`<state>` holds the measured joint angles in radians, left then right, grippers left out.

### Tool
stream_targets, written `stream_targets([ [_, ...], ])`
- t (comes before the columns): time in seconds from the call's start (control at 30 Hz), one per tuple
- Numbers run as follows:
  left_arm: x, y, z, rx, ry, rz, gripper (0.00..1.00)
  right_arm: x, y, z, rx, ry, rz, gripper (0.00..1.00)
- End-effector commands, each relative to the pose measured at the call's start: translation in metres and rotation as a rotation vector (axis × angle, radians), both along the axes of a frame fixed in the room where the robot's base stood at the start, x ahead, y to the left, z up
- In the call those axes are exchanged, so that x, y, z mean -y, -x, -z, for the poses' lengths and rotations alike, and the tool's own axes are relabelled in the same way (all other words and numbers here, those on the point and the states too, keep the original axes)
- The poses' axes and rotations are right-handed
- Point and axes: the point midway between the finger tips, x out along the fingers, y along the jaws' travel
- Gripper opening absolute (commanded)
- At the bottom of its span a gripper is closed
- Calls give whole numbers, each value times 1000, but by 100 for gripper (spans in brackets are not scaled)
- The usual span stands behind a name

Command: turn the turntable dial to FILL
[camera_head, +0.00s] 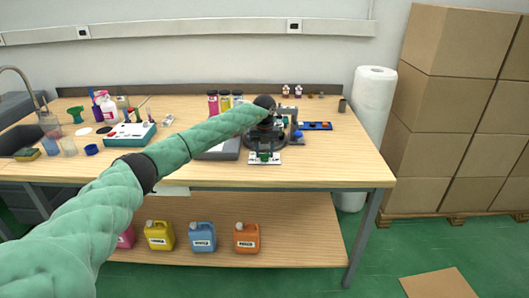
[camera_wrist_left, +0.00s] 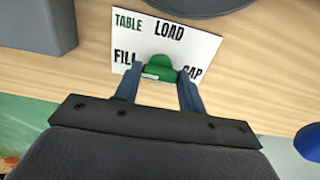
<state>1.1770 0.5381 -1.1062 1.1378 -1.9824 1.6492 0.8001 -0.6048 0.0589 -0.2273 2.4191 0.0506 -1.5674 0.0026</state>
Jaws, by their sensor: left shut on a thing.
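The green turntable dial (camera_wrist_left: 160,66) sits on a white card (camera_wrist_left: 200,48) printed TABLE, LOAD, FILL and CAP. In the wrist view LOAD is at the top, FILL at the left and CAP at the lower right. My left gripper (camera_wrist_left: 160,75) is shut on the dial, one finger on each side. Which word the dial points to I cannot tell. In the head view the card (camera_head: 254,160) lies near the table's front edge, below my left gripper (camera_head: 264,149). My right gripper is not in view.
A dark round turntable (camera_wrist_left: 200,3) lies just beyond the card. A grey block (camera_wrist_left: 35,22) stands left of it, and a blue round thing (camera_wrist_left: 308,141) shows at the right. A blue tray (camera_head: 316,126) and a paper roll (camera_head: 372,105) are to the right.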

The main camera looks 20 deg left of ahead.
Motion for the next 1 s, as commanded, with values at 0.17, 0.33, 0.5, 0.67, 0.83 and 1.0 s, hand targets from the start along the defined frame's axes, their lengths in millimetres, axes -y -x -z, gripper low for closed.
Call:
stream_targets([
  [0.17, -1, -1, -3, 3, 1, -1, 62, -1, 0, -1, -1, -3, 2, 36],
  [0.33, 0, -1, -1, 2, 0, 0, 62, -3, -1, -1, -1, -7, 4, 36],
  [0.5, 0, -1, -3, 2, 0, 0, 62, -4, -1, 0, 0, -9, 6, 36],
  [0.67, 0, -1, -19, 4, 1, 1, 62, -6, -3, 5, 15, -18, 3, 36],
  [0.83, 0, -2, -46, 4, 1, 1, 62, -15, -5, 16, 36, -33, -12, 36],
  [1.0, -1, -1, -68, 3, 1, -1, 62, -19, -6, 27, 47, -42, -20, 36],
])
